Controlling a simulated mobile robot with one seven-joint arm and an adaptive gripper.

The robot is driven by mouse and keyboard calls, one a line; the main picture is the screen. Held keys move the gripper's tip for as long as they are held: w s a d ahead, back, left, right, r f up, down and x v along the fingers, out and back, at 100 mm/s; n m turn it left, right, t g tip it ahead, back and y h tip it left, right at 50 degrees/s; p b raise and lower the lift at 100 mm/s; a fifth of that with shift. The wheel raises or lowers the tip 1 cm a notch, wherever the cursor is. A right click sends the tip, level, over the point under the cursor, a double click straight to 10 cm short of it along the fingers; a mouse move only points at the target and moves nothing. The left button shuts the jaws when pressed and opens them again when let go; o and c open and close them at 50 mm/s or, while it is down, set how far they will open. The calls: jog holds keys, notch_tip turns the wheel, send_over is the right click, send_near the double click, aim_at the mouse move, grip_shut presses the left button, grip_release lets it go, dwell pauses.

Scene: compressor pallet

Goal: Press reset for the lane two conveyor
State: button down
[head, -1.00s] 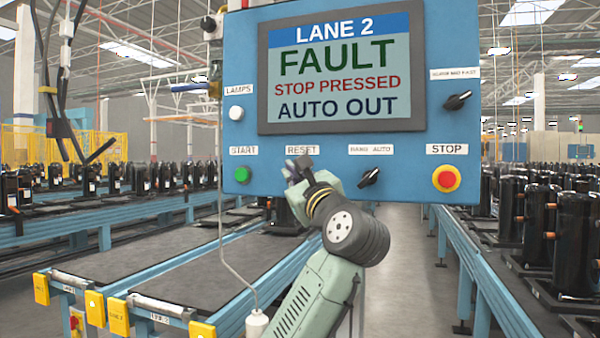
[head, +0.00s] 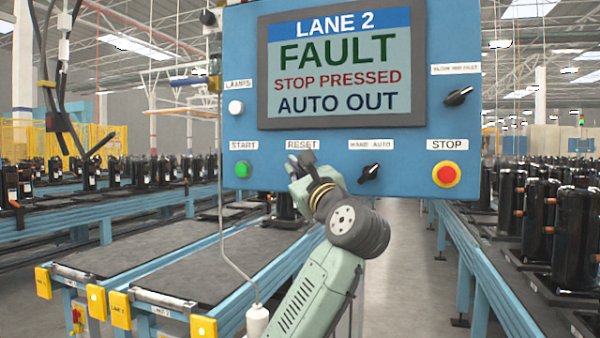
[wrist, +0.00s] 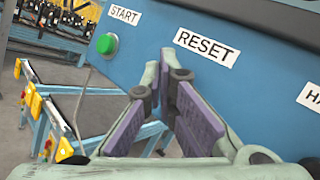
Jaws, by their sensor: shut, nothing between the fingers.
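The blue control panel (head: 350,205) fills the upper middle of the head view. Its screen (head: 340,65) reads LANE 2, FAULT, STOP PRESSED, AUTO OUT. The RESET label (head: 303,145) is just above my gripper (head: 297,162); it also shows in the wrist view (wrist: 207,47). The button under that label is hidden behind my gripper in both views. In the wrist view my gripper (wrist: 178,78) is shut and empty, its fingertips close to the panel just below and left of the RESET label. I cannot tell whether they touch.
The green START button (head: 243,170) is left of my gripper, the black hand/auto switch (head: 369,173) right of it, and the red STOP button (head: 446,176) farther right. A white lamps button (head: 236,108) sits above START. Conveyors with yellow end boxes (head: 203,329) stand below.

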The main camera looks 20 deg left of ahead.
jog(key=shift+w, duration=0.15)
dwell(0.6)
jog(key=shift+w, duration=0.3)
jog(key=shift+w+p, duration=0.5)
jog(key=shift+p, duration=0.05)
dwell(0.6)
dwell(0.4)
jog(key=shift+s+b, duration=0.35)
jog(key=shift+s, duration=0.6)
jog(key=shift+s+b, duration=0.75)
jog(key=shift+s, duration=1.75)
jog(key=shift+a+f, duration=0.1)
